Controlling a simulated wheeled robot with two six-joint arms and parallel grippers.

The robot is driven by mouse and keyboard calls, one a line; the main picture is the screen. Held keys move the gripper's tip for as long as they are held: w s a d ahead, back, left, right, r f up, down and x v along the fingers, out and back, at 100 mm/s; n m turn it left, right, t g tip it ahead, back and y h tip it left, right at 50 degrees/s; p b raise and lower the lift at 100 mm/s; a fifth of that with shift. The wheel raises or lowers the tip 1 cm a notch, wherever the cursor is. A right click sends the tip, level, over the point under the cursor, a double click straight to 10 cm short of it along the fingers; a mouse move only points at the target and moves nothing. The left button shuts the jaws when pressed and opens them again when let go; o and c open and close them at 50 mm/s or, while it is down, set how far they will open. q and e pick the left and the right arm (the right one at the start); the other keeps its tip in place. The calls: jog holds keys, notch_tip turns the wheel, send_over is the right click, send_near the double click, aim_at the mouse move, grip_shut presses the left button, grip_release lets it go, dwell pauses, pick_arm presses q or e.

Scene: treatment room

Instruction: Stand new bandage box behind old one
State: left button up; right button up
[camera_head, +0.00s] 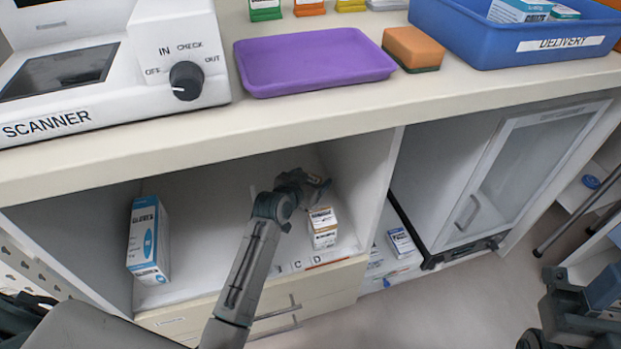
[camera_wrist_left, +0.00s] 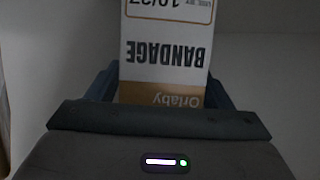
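A white and orange bandage box (camera_head: 322,228) stands upright in the open shelf bay, near its right wall and front edge. My left gripper (camera_head: 316,184) reaches into the bay just above and behind this box. The left wrist view shows a bandage box (camera_wrist_left: 165,50) between my left gripper's fingers (camera_wrist_left: 165,92), with its lettering upside down. The fingers lie against both its sides. In the head view the gripper mostly hides what it holds; only a small brownish patch shows. My right gripper (camera_head: 565,312) is at the lower right edge, its jaws unclear.
A tall blue and white box (camera_head: 148,240) stands at the bay's left. Lettered labels run along the shelf's front edge. The counter above holds a scanner (camera_head: 110,65), purple tray (camera_head: 310,62), sponge (camera_head: 412,48) and blue delivery bin (camera_head: 470,35). The shelf's middle is clear.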

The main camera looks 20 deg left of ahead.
pick_arm(q)
jog(key=shift+r, duration=0.3)
jog(key=p+v, duration=0.3)
jog(key=v, duration=0.9)
jog(key=shift+r, duration=0.45)
